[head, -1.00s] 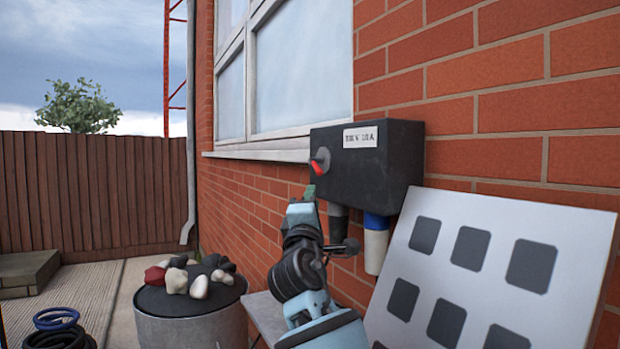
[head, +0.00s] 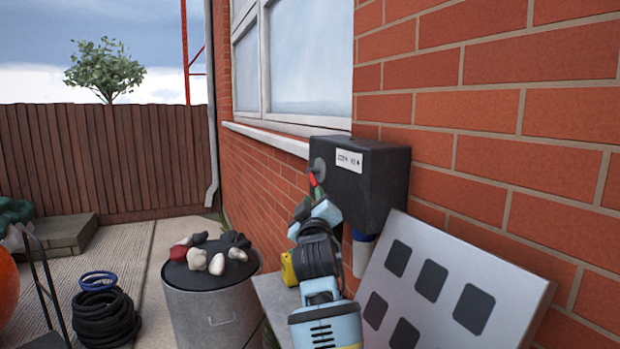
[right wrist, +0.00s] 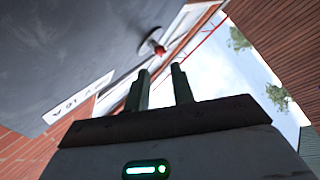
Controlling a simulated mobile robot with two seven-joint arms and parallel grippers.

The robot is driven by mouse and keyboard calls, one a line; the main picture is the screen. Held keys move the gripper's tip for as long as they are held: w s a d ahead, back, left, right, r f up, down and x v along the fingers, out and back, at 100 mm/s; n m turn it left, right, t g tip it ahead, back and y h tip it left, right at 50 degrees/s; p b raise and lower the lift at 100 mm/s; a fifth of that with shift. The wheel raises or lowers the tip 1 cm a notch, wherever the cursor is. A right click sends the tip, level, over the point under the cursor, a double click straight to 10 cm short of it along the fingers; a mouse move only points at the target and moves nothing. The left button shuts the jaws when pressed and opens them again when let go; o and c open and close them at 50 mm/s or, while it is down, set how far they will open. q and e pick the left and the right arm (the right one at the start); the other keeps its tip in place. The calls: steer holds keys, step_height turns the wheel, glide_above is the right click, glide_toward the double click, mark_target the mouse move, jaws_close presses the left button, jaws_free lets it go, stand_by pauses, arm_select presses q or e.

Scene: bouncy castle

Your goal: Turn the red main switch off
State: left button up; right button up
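The red main switch (head: 313,179) is a red handle on a round grey base, on the left face of a dark grey box (head: 375,180) fixed to the brick wall. My right gripper (head: 319,193) is just below the switch, its fingertips close to it in the head view. In the right wrist view the two fingers (right wrist: 160,90) stand apart with nothing between them. The switch (right wrist: 158,48) shows beyond the fingertips, roughly in line with the gap, seemingly not touched. My left gripper is not in view.
A white panel with dark squares (head: 452,262) leans below the box at right. A metal drum (head: 212,310) with stones on top stands left of my right arm. A small yellow object (head: 289,268) is by the arm. Coiled black hose (head: 105,318) lies at lower left.

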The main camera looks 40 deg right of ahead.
mark_target(313, 183)
steer(key=shift+w, duration=0.1)
steer(key=shift+x, duration=3.85)
